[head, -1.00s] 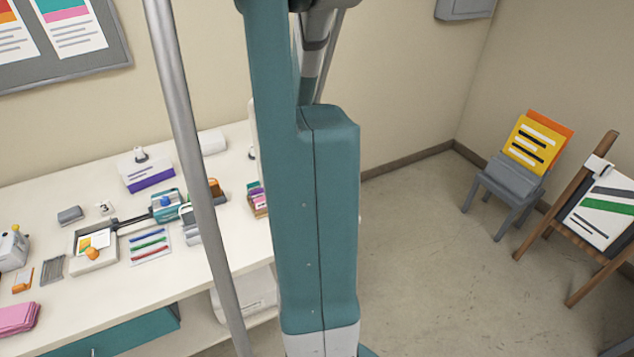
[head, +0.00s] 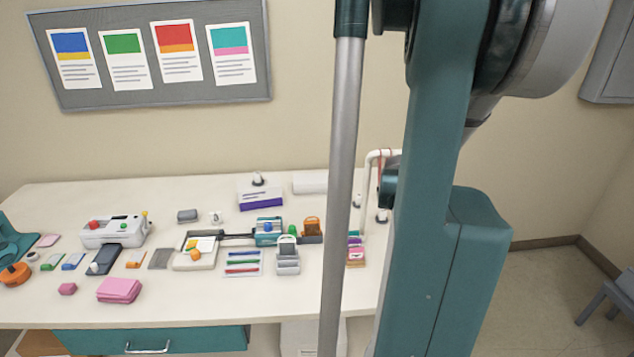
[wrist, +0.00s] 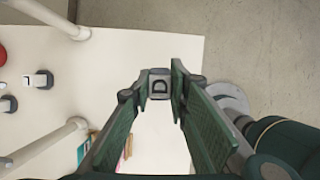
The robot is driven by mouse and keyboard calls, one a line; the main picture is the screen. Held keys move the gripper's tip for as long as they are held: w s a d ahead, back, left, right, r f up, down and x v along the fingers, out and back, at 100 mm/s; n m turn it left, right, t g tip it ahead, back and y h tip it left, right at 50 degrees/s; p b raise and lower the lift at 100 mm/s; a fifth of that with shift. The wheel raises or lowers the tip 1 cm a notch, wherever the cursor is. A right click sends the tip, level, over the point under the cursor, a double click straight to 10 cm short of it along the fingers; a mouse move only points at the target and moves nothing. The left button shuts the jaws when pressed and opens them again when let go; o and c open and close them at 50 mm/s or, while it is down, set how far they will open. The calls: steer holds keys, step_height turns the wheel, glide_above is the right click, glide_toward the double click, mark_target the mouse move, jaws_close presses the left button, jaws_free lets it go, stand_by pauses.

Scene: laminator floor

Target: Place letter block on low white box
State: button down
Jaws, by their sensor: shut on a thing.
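The block sits between the fingertips, above or near the white tabletop's edge. In the head view my arm hides the gripper's tips and the held block. A long, low white box (head: 310,183) lies at the back of the table against the wall. A white box with a purple band (head: 261,200) stands just in front of it to the left, with a small item on top. I cannot tell which is the low white box.
In the wrist view, white rods of a frame (wrist: 45,150) stand left of my gripper, and small pale blocks (wrist: 38,79) lie beyond. The white table (head: 200,302) holds a laminator-like machine (head: 115,231), a tray (head: 194,262) and a pink stack (head: 119,291). Floor shows at right.

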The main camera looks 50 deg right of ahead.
step_height(320, 180, up, 30)
steer(key=f, duration=0.1)
steer(key=w+d+r+n+p, duration=0.1)
steer(key=w+d+r, duration=0.1)
steer(key=w+d, duration=0.45)
steer(key=w+d+r+n+t+p, duration=0.15)
steer(key=w+d, duration=0.25)
steer(key=w, duration=0.6)
steer(key=w+d+r+n+p, duration=0.1)
steer(key=w+d+r, duration=0.2)
steer(key=w+d, duration=0.35)
steer(key=w+d+f+n+t+p, duration=0.1)
steer(key=w+f+n, duration=0.1)
steer(key=w, duration=1.2)
steer(key=w+d+f+n+h+p, duration=0.1)
steer(key=w+d+f, duration=0.1)
steer(key=w, duration=1.1)
steer(key=w+d+f+n+t+p, duration=0.1)
steer(key=w+f+n+p, duration=0.1)
steer(key=w, duration=1.2)
step_height(320, 180, down, 26)
steer(key=shift+s, duration=0.15)
steer(key=shift+d+g, duration=0.1)
steer(key=shift+g, duration=0.15)
steer(key=shift+f, duration=3.05)
